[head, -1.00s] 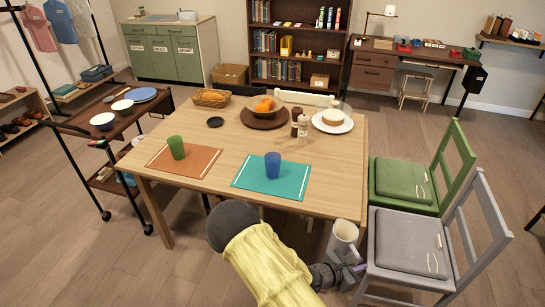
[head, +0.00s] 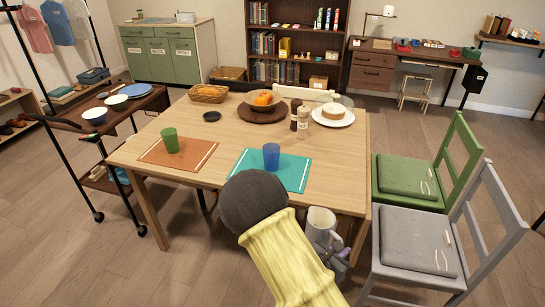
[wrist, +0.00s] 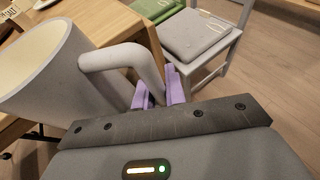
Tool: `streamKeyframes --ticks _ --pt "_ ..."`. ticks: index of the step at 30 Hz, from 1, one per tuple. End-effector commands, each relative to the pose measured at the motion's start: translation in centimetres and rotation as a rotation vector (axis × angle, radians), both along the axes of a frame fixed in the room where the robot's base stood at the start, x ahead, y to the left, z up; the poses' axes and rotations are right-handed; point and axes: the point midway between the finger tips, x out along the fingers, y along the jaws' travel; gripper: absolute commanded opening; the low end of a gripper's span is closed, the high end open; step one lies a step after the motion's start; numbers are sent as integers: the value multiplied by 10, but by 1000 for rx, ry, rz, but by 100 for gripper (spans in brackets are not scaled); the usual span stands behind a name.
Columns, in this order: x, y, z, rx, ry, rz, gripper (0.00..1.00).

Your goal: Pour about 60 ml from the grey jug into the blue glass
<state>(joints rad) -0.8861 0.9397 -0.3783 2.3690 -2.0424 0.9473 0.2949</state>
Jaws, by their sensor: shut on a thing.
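The grey jug (head: 320,223) is at the table's front right edge in the head view, low and close to my arm. In the wrist view the jug (wrist: 45,80) fills the left side, with its handle (wrist: 125,58) reaching toward my gripper. My gripper (wrist: 160,92) has its purple fingers shut on the jug's handle. In the head view my gripper (head: 338,262) is partly hidden by my arm. The blue glass (head: 271,157) stands upright on the teal placemat (head: 295,172), apart from the jug. The liquid inside the jug cannot be made out.
A green glass (head: 170,140) stands on an orange placemat (head: 195,157) to the left. A pepper mill and a salt mill (head: 303,123) and a cake plate (head: 345,121) are behind. A grey chair (head: 420,240) and a green chair (head: 405,178) stand to the right.

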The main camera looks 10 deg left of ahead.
Motion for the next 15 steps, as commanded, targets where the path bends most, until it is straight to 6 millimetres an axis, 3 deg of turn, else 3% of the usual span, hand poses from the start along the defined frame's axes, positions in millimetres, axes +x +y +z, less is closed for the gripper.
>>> streamKeyframes --ticks 15 --pt "5 31 17 7 -9 240 0"
